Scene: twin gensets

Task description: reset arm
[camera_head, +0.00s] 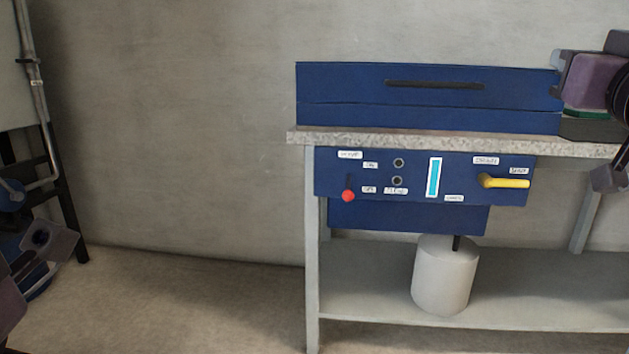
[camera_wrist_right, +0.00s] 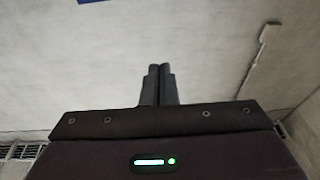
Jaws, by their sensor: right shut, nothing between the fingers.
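My right gripper (camera_wrist_right: 160,85) shows in the right wrist view with its two dark fingers together and nothing between them. Behind the fingers is a plain pale surface. In the head view, purple and dark parts of my right arm are at the right edge, in front of the right end of the bench. My left arm comes in at the lower left edge of the head view. Its dark end, my left gripper (camera_head: 42,242), is partly cut off, and its fingers cannot be made out clearly.
A bench with a speckled top (camera_head: 400,141) carries a long blue box (camera_head: 430,110). Below hangs a blue control panel (camera_head: 320,185) with a red-knobbed lever (camera_head: 348,195) and a yellow handle (camera_head: 505,182). A white cylinder (camera_head: 445,275) stands on the lower shelf. Floor left of the bench is clear.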

